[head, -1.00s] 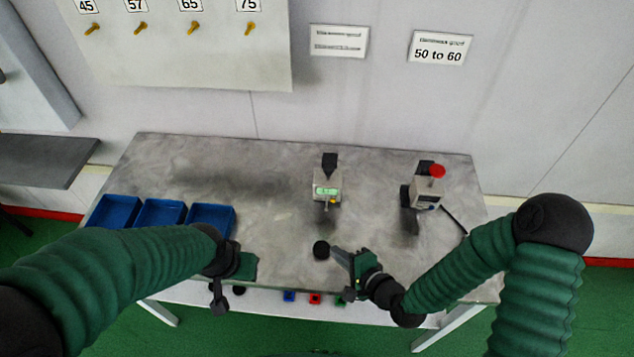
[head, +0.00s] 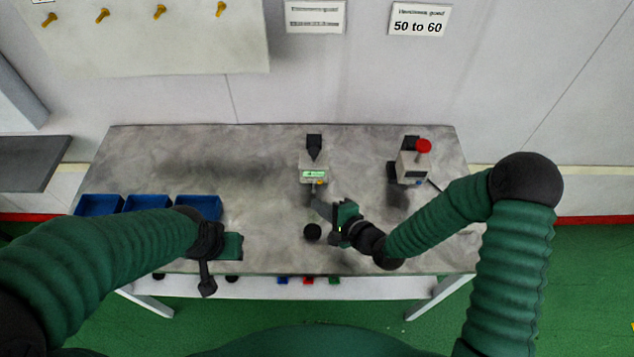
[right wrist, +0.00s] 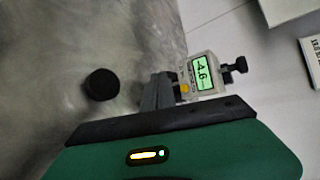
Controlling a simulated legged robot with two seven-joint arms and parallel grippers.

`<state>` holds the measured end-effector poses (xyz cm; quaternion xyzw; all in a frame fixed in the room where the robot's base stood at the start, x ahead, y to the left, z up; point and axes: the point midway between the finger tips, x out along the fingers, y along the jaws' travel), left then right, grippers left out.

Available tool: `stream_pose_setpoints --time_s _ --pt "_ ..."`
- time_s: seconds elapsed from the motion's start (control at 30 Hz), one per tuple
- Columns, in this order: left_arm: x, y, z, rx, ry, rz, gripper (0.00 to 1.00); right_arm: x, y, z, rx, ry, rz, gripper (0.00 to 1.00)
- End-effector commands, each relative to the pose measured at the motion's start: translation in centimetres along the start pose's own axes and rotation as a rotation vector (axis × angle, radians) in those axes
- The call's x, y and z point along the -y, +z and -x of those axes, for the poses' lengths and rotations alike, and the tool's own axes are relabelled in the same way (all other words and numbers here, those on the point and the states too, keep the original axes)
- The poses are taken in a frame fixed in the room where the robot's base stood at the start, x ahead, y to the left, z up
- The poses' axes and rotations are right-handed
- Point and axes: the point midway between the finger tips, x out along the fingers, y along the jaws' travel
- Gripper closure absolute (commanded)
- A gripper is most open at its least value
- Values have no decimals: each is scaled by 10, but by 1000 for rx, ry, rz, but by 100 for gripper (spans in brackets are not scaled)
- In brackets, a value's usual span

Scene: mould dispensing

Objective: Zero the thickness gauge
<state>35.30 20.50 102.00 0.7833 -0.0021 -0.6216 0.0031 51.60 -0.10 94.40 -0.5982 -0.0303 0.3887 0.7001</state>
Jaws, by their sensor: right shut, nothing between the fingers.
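The thickness gauge (head: 313,168) stands upright on the grey table, a light grey box with a lit green display, a yellow-orange button and a black top part. In the right wrist view the gauge (right wrist: 203,75) shows about 4.6 on its display, with the yellow button (right wrist: 184,88) at its lower corner. My right gripper (head: 316,204) is shut and empty, its fingertips just in front of the gauge's lower part. Its fingers also show in the right wrist view (right wrist: 158,90), close to the button; contact cannot be told. My left gripper (head: 208,285) hangs by the table's front left edge; its fingers are unclear.
A black round piece (head: 312,232) lies on the table just left of my right gripper. A second device with a red knob (head: 411,165) stands at the right. Blue trays (head: 198,207) sit at the left. The table's middle left (head: 230,160) is clear.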

Motion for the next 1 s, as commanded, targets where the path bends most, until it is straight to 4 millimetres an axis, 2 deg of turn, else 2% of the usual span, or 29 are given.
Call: stream_pose_setpoints --time_s 0.13,0.33,1.0 --pt "0 0 -1 0 0 0 64 10 -13 -13 -2 -2 -1 100" --pt "0 0 -1 0 0 -1 64 18 -18 -24 -1 1 0 100" --pt "0 0 -1 0 0 0 64 18 -19 -24 -1 1 0 100"
